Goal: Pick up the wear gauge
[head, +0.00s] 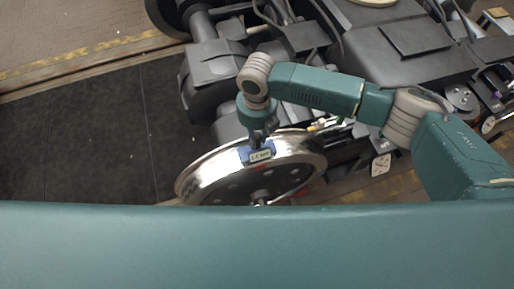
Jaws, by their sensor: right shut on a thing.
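The wear gauge (261,155) is a small blue block with a pale label or display. It is at the upper rim of the shiny wheel (205,175); I cannot tell whether it touches the rim. My right gripper (258,142) points down from the end of the teal arm and is shut on the gauge. The fingertips are small and partly hidden by the gauge. My left gripper is not in view.
The dark grey bogie frame (420,40) fills the upper right, with cables and small parts. Dark floor panels (95,140) lie clear at left, beside a worn yellow line (90,55). A white tag (380,164) hangs right of the wheel.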

